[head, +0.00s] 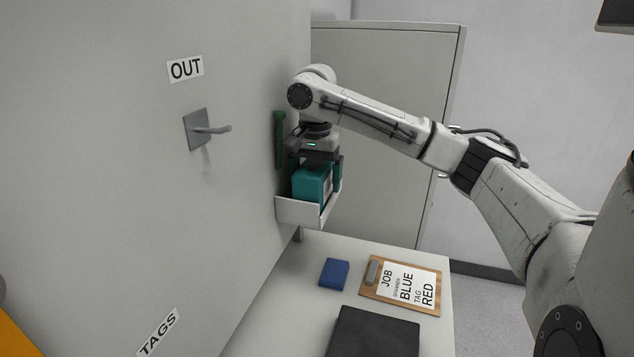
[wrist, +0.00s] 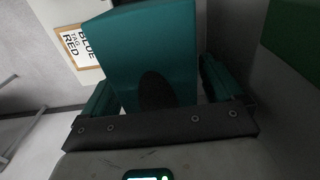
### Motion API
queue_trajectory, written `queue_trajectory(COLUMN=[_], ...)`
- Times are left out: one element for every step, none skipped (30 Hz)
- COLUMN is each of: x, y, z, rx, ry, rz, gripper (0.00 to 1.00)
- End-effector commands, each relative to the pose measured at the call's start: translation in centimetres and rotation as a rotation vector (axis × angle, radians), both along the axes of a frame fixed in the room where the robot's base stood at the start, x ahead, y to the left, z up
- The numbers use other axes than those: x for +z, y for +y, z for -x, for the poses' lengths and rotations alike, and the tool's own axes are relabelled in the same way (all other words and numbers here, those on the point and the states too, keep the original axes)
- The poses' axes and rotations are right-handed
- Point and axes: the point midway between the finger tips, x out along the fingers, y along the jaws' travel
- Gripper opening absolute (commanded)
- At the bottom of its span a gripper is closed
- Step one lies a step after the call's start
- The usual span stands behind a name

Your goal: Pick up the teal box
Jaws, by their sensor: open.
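The teal box (head: 307,184) sits in a small white open tray (head: 297,211) fixed to the grey wall, with its upper part above the rim. In the wrist view the teal box (wrist: 155,50) fills the middle, between the two fingers. My gripper (head: 316,172) points down over the box, open, with one finger on each side of it. In the wrist view my gripper (wrist: 157,88) straddles the box; whether the fingers touch it I cannot tell. The lower part of the box is hidden by the tray.
A dark green upright bar (head: 279,140) is on the wall close to my gripper. A metal hook (head: 212,129) sticks out under the OUT sign (head: 185,69). Below, a table holds a blue block (head: 334,273), a clipboard (head: 402,284) and a black slab (head: 373,333).

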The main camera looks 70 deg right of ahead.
Motion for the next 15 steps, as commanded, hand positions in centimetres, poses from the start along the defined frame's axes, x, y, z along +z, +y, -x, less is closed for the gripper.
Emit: queue_trajectory(x=[0.00,0.01,0.01,0.01,0.02,0.02,0.03,0.03,0.03,0.04,0.04,0.04,0.04,0.04,0.05], y=[0.00,0.00,0.00,0.01,0.01,0.01,0.01,0.01,0.01,0.01,0.01,0.01,0.01,0.01,0.01], z=[0.00,0.00,0.00,0.00,0.00,0.00,0.00,-0.01,-0.01,-0.01,-0.01,-0.01,-0.01,-0.01,-0.01], rx=[0.000,0.000,0.000,0.000,0.000,0.000,0.000,0.000,0.000,0.000,0.000,0.000,0.000,0.000,0.000], ry=[0.000,0.000,0.000,0.000,0.000,0.000,0.000,0.000,0.000,0.000,0.000,0.000,0.000,0.000,0.000], rz=[0.000,0.000,0.000,0.000,0.000,0.000,0.000,0.000,0.000,0.000,0.000,0.000,0.000,0.000,0.000], gripper=[0.94,0.94,0.92,0.89,0.86,0.82,0.79,0.76,0.73,0.70,0.67,0.63,0.60,0.57,0.53])
